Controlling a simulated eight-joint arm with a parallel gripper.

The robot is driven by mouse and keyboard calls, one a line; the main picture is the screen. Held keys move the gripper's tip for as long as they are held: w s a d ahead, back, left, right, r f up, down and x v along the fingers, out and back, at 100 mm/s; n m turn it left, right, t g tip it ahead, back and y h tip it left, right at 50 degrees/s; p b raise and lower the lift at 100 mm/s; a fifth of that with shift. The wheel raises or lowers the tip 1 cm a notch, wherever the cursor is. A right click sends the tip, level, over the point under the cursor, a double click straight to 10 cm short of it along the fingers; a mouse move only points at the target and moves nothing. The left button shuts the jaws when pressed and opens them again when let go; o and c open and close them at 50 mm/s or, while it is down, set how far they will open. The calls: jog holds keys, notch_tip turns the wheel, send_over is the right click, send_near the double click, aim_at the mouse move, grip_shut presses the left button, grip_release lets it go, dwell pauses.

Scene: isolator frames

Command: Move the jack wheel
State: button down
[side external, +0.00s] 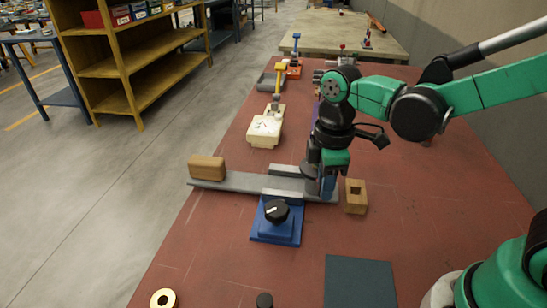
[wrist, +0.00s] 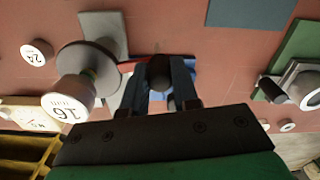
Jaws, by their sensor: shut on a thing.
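My gripper (side external: 327,188) is low over the red table, at the right end of a long grey bar (side external: 240,182). In the wrist view my gripper (wrist: 160,85) is shut on a small dark rounded knob (wrist: 158,68). A grey disc (wrist: 103,66) with a white hub marked 16 mm (wrist: 67,98) lies just left of the fingers; it looks like the jack wheel. A thin bar seems to run from the disc to the knob.
A brown block (side external: 207,168) sits at the bar's left end. A blue box with a black knob (side external: 276,211) stands in front. A wooden block with a hole (side external: 355,197) is close on the right. A dark mat (side external: 360,282) lies nearer. The right of the table is mostly clear.

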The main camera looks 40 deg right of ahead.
jog(key=shift+s+d+n, duration=0.15)
jog(key=shift+d+n, duration=0.9)
jog(key=shift+n, duration=0.65)
jog(key=shift+s+d+n, duration=0.1)
jog(key=shift+d+n, duration=1)
jog(key=shift+n, duration=0.6)
jog(key=shift+s+d+n, duration=0.15)
jog(key=shift+d+n, duration=0.9)
jog(key=shift+n, duration=0.65)
jog(key=c, duration=0.7)
grip_release()
jog(key=shift+o, duration=0.2)
jog(key=shift+r, duration=2.8)
